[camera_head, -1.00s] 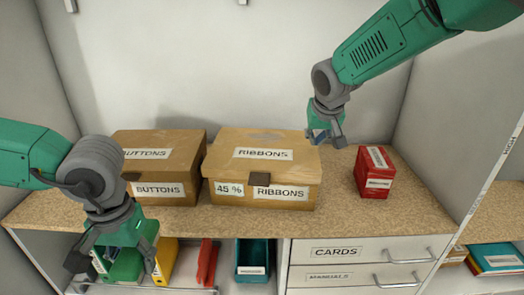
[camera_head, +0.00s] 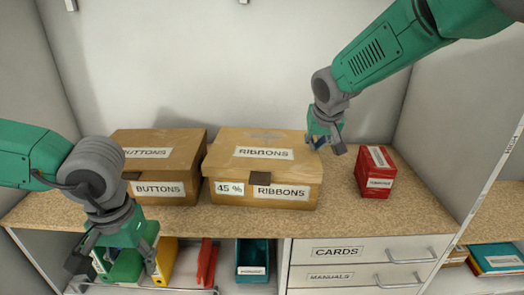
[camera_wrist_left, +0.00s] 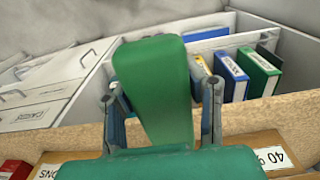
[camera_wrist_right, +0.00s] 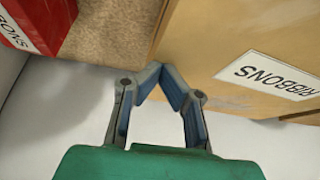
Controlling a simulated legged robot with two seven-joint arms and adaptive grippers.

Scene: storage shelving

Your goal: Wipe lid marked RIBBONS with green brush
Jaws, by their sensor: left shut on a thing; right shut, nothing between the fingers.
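The tan box marked RIBBONS (camera_head: 215,160) stands on the counter with its lid down. A grey mark (camera_head: 265,135) shows on the lid behind the label. My left gripper (camera_head: 118,268) is low at the front left, before the counter edge. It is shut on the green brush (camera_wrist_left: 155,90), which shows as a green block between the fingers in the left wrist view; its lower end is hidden. My right gripper (camera_head: 325,143) is shut and empty at the right edge of the RIBBONS lid. In the right wrist view its fingertips (camera_wrist_right: 158,72) meet beside the lid (camera_wrist_right: 225,40); contact is unclear.
A tan BUTTONS box (camera_head: 175,155) stands left of the RIBBONS box. A small red box (camera_head: 376,184) stands to the right. Binders, a teal bin (camera_head: 252,252) and the CARDS drawer (camera_head: 385,251) are below the counter. Bare counter (camera_head: 410,195) shows at the right.

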